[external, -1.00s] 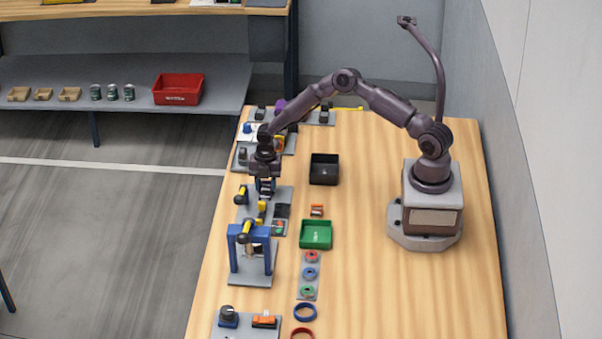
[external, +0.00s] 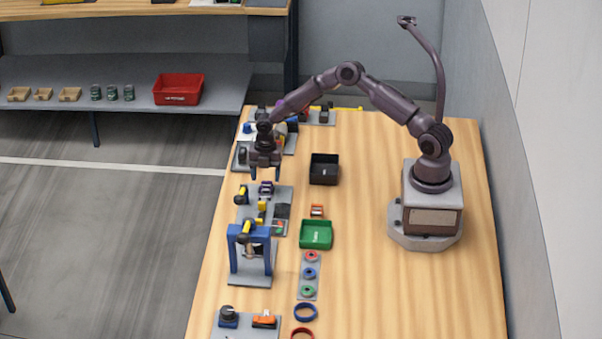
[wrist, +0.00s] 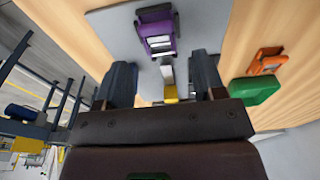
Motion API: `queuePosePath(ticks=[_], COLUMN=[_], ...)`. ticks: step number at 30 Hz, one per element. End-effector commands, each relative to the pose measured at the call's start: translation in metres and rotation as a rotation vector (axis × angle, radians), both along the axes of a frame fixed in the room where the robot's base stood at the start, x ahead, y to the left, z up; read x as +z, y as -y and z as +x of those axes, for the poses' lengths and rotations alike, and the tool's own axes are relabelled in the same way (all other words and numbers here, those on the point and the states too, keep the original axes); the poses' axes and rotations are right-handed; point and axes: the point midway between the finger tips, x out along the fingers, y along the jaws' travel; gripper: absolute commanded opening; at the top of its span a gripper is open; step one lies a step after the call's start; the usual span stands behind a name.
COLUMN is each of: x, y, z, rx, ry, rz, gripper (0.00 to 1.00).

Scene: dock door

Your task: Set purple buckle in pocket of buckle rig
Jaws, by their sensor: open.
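The purple buckle (external: 266,188) sits on the grey plate of the buckle rig (external: 284,194), near the plate's far edge. In the wrist view the purple buckle (wrist: 158,38) lies on the grey plate (wrist: 110,25), with a pale metal part beside it. I cannot tell how deep it sits in the pocket. My gripper (external: 266,176) is open and empty, just above the buckle and apart from it. In the wrist view my gripper's two fingers (wrist: 163,78) are spread wide, with the buckle beyond them.
A yellow-handled lever (external: 242,194) stands on the rig's left side. A blue frame fixture (external: 250,236) stands nearer the camera. To the right are a black bin (external: 324,169), an orange buckle-like part (external: 317,210) and a green bin (external: 316,235).

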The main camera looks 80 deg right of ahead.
Motion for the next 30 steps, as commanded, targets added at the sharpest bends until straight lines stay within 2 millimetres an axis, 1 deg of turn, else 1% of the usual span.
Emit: queuePosePath(ticks=[1,3,6,9,12,15,23,26,29,30], x=[0.014,0.029,0.050,0.066,0.078,0.084,0.090,0.108,0.142,0.158], y=[0.002,0.003,0.006,0.008,0.009,0.010,0.008,0.000,-0.016,-0.023], z=[0.001,0.000,0.000,0.000,0.000,0.000,-0.001,-0.004,-0.016,-0.023], rx=[0.000,0.001,0.000,0.000,0.000,0.001,-0.004,-0.039,-0.122,-0.171], ry=[0.004,0.003,0.003,0.002,0.000,-0.001,0.000,0.004,0.020,0.029], rz=[-0.001,-0.001,-0.001,-0.002,0.000,0.000,-0.005,-0.035,-0.089,-0.114], gripper=[0.63,0.63,0.63,0.63,0.63,0.63,0.63,0.63,0.63,0.63])
